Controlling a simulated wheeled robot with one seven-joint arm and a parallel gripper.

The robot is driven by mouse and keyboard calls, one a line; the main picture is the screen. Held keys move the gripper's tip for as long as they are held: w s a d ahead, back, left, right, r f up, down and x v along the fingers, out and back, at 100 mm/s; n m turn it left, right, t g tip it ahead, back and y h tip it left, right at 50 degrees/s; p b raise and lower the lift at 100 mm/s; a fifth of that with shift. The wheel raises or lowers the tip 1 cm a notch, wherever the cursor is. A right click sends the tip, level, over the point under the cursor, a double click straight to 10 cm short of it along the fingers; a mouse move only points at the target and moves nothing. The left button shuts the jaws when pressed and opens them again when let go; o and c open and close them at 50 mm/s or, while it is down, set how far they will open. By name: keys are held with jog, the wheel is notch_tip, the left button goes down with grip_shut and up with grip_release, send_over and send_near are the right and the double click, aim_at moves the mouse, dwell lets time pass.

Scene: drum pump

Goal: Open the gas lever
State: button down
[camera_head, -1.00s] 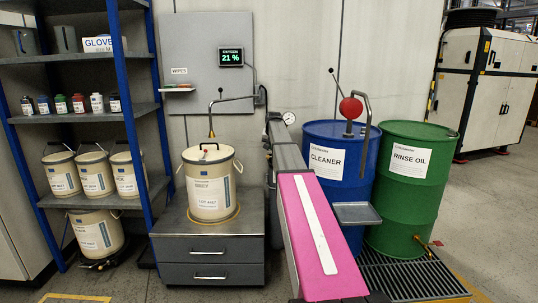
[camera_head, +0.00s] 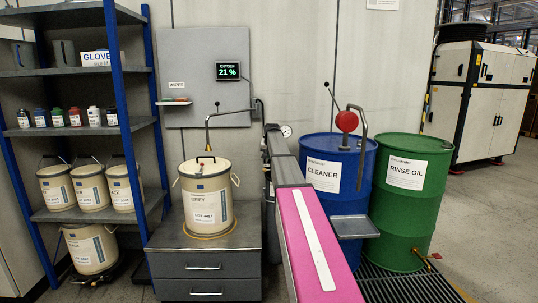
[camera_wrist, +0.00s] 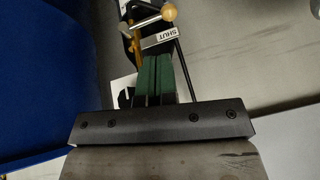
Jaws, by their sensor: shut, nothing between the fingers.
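In the wrist view, a silver lever (camera_wrist: 144,25) with a tan ball knob (camera_wrist: 169,12) lies near the top edge, beside a white tag reading SHUT (camera_wrist: 164,36). An orange-brown stem shows beside the lever. I take this to be the gas lever. My gripper (camera_wrist: 158,62) has green fingers, which are shut side by side with nothing between them. Their tips point toward the tag and lever, just below them in the picture. I cannot tell whether they touch. In the head view my pink arm covers the middle, and my gripper and this lever cannot be made out.
A blue CLEANER drum (camera_head: 322,212) with a red-ball hand pump (camera_head: 346,121) and a green RINSE OIL drum (camera_head: 396,225) stand right of my arm. A pail (camera_head: 204,207) sits on a drawer cabinet (camera_head: 204,270) at left, near a shelf (camera_head: 75,72). A gauge (camera_head: 286,131) shows behind my arm.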

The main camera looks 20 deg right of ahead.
aim_at(265, 171)
jog(key=x, duration=0.6)
jog(key=a+x, duration=0.1)
jog(key=x, duration=0.2)
jog(key=shift+w+f, duration=0.2)
jog(key=shift+w, duration=0.05)
jog(key=shift+a+f+h, duration=0.15)
jog(key=shift+f+h, duration=0.2)
jog(key=shift+h, duration=0.05)
jog(key=shift+w+a+f+n+g+h, duration=0.15)
jog(key=shift+f+n+g+h, duration=0.1)
jog(key=shift+f+h, duration=0.3)
jog(key=shift+s+a+f+n+g+h, duration=0.15)
jog(key=shift+f+n+g+h, duration=0.15)
jog(key=shift+h, duration=0.35)
jog(key=d+f+n+g+h, duration=0.1)
jog(key=d+f+n+h, duration=0.2)
jog(key=f+h, duration=0.5)
jog(key=shift+s+d+h, duration=0.5)
jog(key=shift+d+h, duration=0.15)
jog(key=shift+h, duration=0.65)
jog(key=shift+d+n, duration=0.1)
jog(key=shift+n, duration=0.15)
